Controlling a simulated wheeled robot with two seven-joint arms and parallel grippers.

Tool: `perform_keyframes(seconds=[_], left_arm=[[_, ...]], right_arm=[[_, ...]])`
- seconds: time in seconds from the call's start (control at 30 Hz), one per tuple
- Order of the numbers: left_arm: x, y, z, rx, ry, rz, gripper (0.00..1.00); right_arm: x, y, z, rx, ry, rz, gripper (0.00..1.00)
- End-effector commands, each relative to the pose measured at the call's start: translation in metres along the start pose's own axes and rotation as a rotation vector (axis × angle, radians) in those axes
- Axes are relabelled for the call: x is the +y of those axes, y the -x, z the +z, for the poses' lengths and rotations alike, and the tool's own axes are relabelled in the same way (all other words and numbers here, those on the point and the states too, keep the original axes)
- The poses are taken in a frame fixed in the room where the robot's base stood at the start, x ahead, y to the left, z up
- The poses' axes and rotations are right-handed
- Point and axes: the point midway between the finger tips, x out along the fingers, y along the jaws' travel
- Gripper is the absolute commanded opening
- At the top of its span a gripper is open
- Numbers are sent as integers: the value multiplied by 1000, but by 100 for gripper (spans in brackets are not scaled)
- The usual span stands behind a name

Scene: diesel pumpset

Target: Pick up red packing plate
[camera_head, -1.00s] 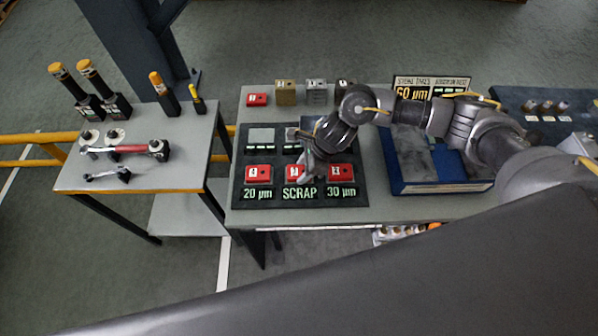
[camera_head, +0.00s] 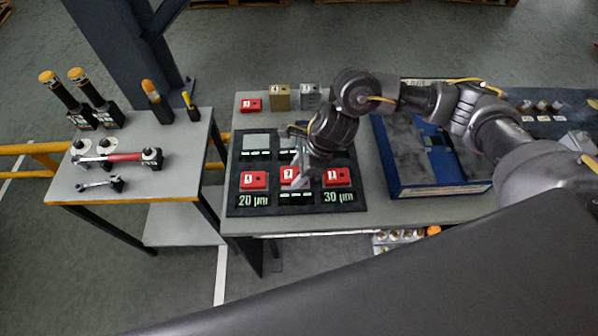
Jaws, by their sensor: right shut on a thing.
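My right gripper (camera_head: 299,178) is shut on the middle red plate. The gripper covers that plate's right part, and I cannot tell how far the plate is off the board. My left gripper is not in view.
Another red block (camera_head: 251,105), a brass block (camera_head: 279,97) and a grey block (camera_head: 311,96) stand along the back. A blue-edged case (camera_head: 440,188) lies right of the board. A side table (camera_head: 180,183) at left holds tools.

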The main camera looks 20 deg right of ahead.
Motion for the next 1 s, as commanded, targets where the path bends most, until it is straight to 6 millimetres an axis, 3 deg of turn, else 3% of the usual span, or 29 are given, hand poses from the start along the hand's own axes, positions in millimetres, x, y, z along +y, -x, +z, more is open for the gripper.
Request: perform_keyframes(seconds=[0.1, 0.3, 0.5, 0.7, 1.0], left_arm=[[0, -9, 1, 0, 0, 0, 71], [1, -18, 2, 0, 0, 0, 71], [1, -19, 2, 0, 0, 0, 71], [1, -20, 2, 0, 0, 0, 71], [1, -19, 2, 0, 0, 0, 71]], right_arm=[[23, 24, 17, -7, 15, -5, 3], [69, 38, 32, -6, 14, -3, 3], [97, 49, 42, -4, 9, -3, 3], [109, 53, 46, -3, 3, -3, 3], [111, 54, 46, -2, 0, -2, 3]])
